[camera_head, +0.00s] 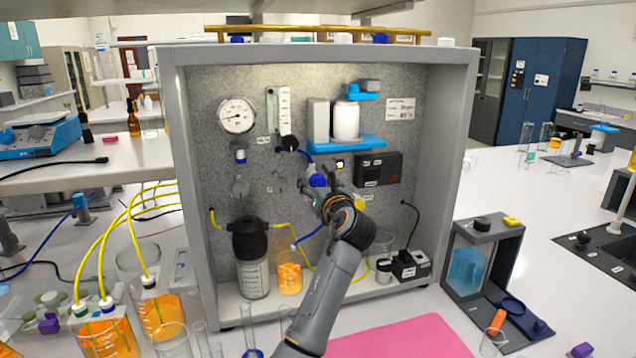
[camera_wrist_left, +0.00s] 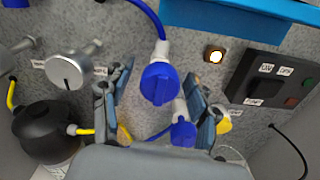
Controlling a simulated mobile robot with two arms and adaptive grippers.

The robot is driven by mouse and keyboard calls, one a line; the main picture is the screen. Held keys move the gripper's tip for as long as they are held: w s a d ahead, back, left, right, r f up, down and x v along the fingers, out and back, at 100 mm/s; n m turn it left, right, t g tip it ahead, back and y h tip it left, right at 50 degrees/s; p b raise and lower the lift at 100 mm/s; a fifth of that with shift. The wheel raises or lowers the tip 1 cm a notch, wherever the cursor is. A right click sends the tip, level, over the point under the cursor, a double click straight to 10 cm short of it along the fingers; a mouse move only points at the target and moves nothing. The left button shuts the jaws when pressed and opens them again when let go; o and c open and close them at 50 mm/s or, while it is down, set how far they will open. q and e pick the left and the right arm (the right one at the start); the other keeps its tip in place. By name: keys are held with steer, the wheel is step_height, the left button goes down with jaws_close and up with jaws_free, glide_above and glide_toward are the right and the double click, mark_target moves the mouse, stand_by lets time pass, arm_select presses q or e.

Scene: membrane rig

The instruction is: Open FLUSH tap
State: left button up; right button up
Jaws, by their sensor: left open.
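Blue-handled taps sit on the speckled panel of the rig. In the left wrist view one blue tap (camera_wrist_left: 160,84) with a white stem hangs from a blue tube, and a second blue tap (camera_wrist_left: 182,132) is just below it. I cannot read a FLUSH label on either. In the head view a blue tap (camera_head: 317,181) shows at the gripper. My left gripper (camera_head: 321,188) is open in front of the panel. In the left wrist view its fingers (camera_wrist_left: 153,88) stand either side of the upper blue tap, with no clear contact. My right gripper is out of view.
A lit button (camera_wrist_left: 214,56) and a black control box (camera_wrist_left: 272,84) are right of the taps. A silver knob (camera_wrist_left: 67,69) is to the left. A black-capped vessel (camera_head: 251,262) and a beaker of orange liquid (camera_head: 289,278) stand below. A blue shelf (camera_head: 345,144) juts out above.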

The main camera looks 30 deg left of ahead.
arm_select(q)
steer(key=c, duration=1.2)
